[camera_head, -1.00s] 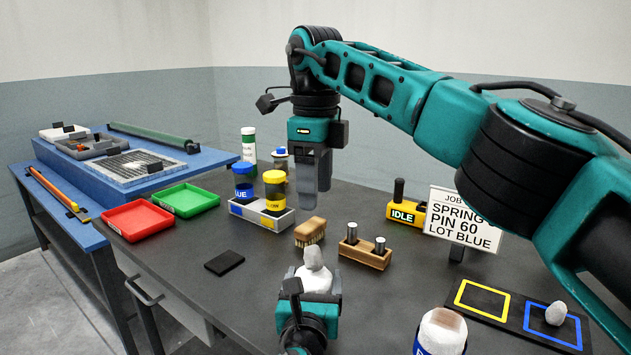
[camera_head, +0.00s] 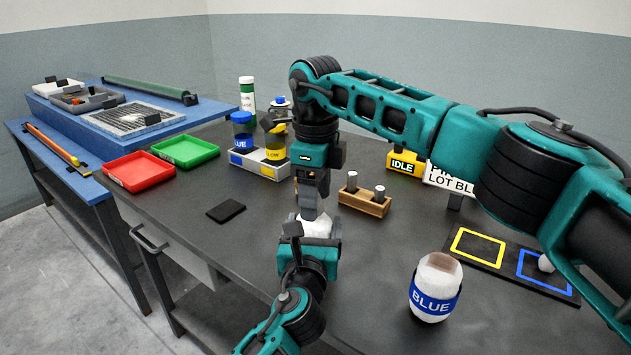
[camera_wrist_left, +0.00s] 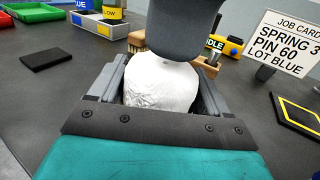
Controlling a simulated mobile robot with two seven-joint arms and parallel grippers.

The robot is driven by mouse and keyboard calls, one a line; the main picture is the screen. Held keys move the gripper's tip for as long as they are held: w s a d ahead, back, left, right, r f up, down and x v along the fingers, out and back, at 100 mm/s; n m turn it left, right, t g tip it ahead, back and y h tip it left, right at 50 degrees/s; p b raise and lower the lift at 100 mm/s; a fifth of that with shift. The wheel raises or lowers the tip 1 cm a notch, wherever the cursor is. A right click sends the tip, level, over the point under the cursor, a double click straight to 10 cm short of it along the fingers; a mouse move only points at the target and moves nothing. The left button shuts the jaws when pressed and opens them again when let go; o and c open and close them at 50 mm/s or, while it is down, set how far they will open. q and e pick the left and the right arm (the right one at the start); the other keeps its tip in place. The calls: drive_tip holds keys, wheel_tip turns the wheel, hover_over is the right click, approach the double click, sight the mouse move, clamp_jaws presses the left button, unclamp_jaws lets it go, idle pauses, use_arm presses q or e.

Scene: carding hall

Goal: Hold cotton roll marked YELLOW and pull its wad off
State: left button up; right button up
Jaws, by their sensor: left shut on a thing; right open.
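A white cotton roll (camera_head: 318,227) stands in my left gripper (camera_head: 318,243), which is shut on it in the front middle of the table. The roll fills the space between the jaws in the left wrist view (camera_wrist_left: 160,90); no marking shows on it. My right gripper (camera_head: 310,208) is open and points down right at the top of this roll. Its dark finger covers the roll's top in the left wrist view (camera_wrist_left: 188,30), so the wad is hidden and I cannot tell whether they touch.
A cotton roll marked BLUE (camera_head: 433,305) stands at the front right. Beyond it lies a mat with a yellow square (camera_head: 477,247) and a blue square (camera_head: 548,272), a white wad (camera_head: 546,263) on the blue one. A wooden block with pins (camera_head: 365,200) stands close behind my grippers.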

drive_tip(key=shift+c, duration=0.5)
clamp_jaws()
drive_tip(key=shift+r, duration=0.15)
idle(0.4)
drive_tip(key=shift+r, duration=0.95)
drive_tip(key=shift+r, duration=2)
use_arm(q)
drive_tip(key=o, duration=1.4)
drive_tip(key=shift+o, duration=0.2)
